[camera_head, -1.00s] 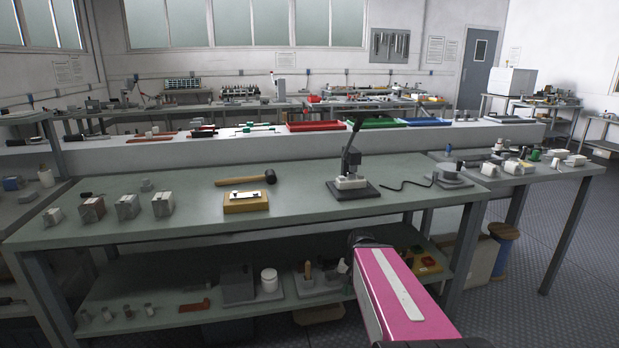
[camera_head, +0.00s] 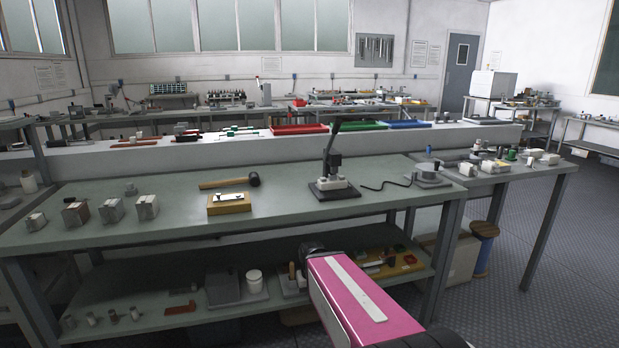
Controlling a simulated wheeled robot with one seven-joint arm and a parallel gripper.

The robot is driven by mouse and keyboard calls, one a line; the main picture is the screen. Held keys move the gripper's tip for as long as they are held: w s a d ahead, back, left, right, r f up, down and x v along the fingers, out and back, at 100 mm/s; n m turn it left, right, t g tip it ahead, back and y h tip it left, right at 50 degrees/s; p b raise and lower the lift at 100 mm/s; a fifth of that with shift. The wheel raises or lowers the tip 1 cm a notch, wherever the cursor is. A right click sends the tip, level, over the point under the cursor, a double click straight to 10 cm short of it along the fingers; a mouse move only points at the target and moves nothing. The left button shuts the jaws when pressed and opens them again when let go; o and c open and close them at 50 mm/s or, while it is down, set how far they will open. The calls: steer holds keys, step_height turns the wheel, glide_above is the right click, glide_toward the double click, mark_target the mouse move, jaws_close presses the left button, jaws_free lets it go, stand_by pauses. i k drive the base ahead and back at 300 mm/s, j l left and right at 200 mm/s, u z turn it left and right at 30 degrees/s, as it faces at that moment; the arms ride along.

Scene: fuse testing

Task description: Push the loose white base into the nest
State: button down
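A small black lever press (camera_head: 332,166) stands on the green-grey bench on a dark plate (camera_head: 349,193). A white piece (camera_head: 323,184) sits at the foot of the press; I cannot tell whether it is loose or seated. A yellow-tan block (camera_head: 230,208) to its left carries a flat white piece (camera_head: 229,197). Which of these is the loose white base, and where the nest is, is too small to tell. My pink arm link reaches in from the bottom, in front of the bench.
A mallet (camera_head: 232,183) lies behind the yellow block. Several grey-white boxes (camera_head: 111,210) stand at the left. A black cable (camera_head: 387,184) and a grey round fixture (camera_head: 428,177) lie right of the press. Bare bench top lies between the boxes and the block.

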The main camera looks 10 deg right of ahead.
mark_target(324, 184)
steer(key=k+j, duration=0.1)
steer(key=j, duration=0.9)
steer(key=k+j, duration=0.5)
steer(key=j, duration=0.15)
steer(key=z, duration=0.05)
